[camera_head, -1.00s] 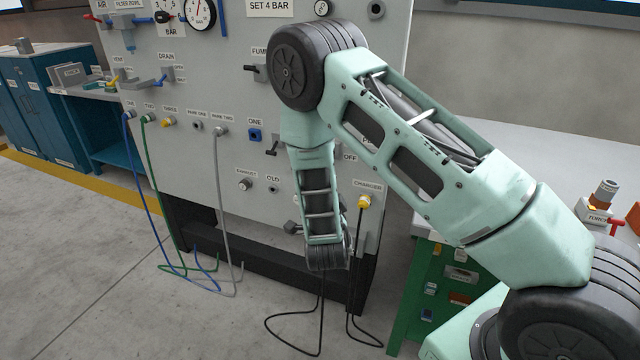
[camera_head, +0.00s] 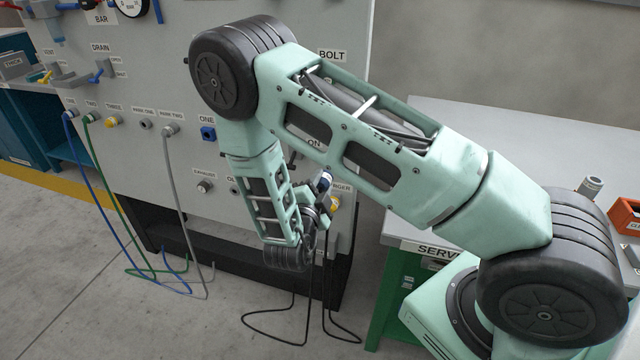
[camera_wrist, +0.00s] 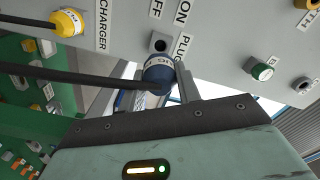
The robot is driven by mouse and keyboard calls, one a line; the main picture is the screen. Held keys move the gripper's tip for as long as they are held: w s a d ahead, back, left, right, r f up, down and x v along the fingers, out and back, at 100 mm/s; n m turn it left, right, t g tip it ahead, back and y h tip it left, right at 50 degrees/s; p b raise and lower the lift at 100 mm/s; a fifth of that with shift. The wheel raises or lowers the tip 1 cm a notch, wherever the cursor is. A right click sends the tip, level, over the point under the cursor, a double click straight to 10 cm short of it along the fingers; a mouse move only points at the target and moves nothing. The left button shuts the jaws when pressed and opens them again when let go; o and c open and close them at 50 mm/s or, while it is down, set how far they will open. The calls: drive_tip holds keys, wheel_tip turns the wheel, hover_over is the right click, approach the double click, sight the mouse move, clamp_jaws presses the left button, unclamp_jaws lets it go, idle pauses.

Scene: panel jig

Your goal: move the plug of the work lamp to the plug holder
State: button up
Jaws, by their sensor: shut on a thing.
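The work lamp's plug (camera_wrist: 158,76) is a blue cylinder with a black cable running off to the left in the wrist view. My gripper (camera_wrist: 156,88) is shut on it, with a finger on either side. In the head view the blue plug (camera_head: 325,180) shows at the tip of my gripper (camera_head: 321,193), in front of the panel. In the wrist view a grey holder with a dark hole (camera_wrist: 159,42) sits just beyond the plug, beside a PLUG label. The plug appears apart from that hole, but the gap is hard to judge. The holder is hidden in the head view.
A yellow charger plug (camera_wrist: 68,22) is in the panel (camera_head: 130,160), close left of my gripper in the wrist view. Black cables (camera_head: 270,335) loop down to the floor. Blue, green and grey hoses hang at the left. A green service cart (camera_head: 395,290) stands at the right.

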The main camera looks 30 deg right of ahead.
sight(328, 171)
drive_tip(key=shift+b, duration=0.3)
drive_tip(key=shift+b+x, duration=0.4)
drive_tip(key=shift+x, duration=2.45)
drive_tip(key=shift+b, duration=0.7)
drive_tip(key=shift+b+x, duration=0.5)
drive_tip(key=shift+x, duration=0.85)
drive_tip(key=o, duration=1.1)
drive_tip(key=shift+w+d, duration=0.1)
drive_tip(key=shift+o, duration=0.3)
drive_tip(key=b+v, duration=0.2)
drive_tip(key=v, duration=1.5)
drive_tip(key=shift+a+b, duration=0.2)
drive_tip(key=shift+b, duration=0.2)
